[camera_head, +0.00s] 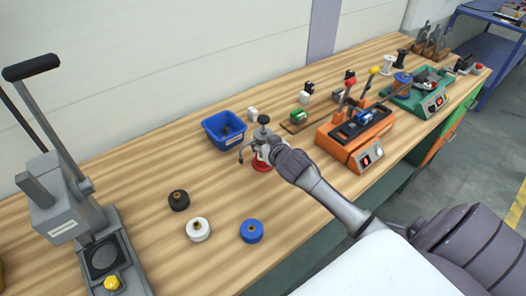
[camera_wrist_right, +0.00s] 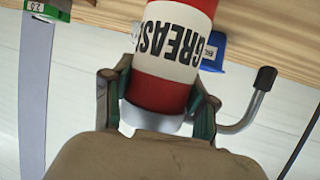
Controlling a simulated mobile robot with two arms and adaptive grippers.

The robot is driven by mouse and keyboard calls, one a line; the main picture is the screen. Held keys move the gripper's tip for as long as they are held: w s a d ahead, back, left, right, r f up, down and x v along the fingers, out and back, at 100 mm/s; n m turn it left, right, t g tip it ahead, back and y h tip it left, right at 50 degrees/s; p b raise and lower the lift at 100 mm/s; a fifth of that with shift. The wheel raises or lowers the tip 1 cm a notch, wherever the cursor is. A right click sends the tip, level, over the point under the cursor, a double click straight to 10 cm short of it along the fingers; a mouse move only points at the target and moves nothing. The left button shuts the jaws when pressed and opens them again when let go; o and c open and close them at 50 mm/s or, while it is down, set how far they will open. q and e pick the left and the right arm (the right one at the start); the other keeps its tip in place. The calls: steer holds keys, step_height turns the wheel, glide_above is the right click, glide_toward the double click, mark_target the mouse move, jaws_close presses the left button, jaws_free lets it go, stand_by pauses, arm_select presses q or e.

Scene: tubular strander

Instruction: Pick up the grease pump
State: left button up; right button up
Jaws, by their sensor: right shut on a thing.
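The grease pump (camera_head: 262,151) has a red and white body, a dark top knob and a side lever. In the head view it appears upright at the middle of the wooden bench, partly hidden behind my right gripper (camera_head: 290,161). In the right wrist view the pump (camera_wrist_right: 172,62) shows its "GREASE" label upside down. My right gripper (camera_wrist_right: 158,105) is shut on it, one finger on each side of the red and white body. Whether its base touches the bench is unclear. My left gripper is in neither view.
A blue bin (camera_head: 226,139) stands just behind the pump. Black, white and blue round caps (camera_head: 198,229) lie to the front left. A lever press (camera_head: 100,250) stands at the left. An orange machine (camera_head: 345,145) and a green machine (camera_head: 418,103) stand to the right.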

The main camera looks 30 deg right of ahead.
jaws_close()
steer(key=shift+w+r, duration=0.1)
steer(key=shift+w, duration=0.05)
steer(key=shift+r, duration=0.1)
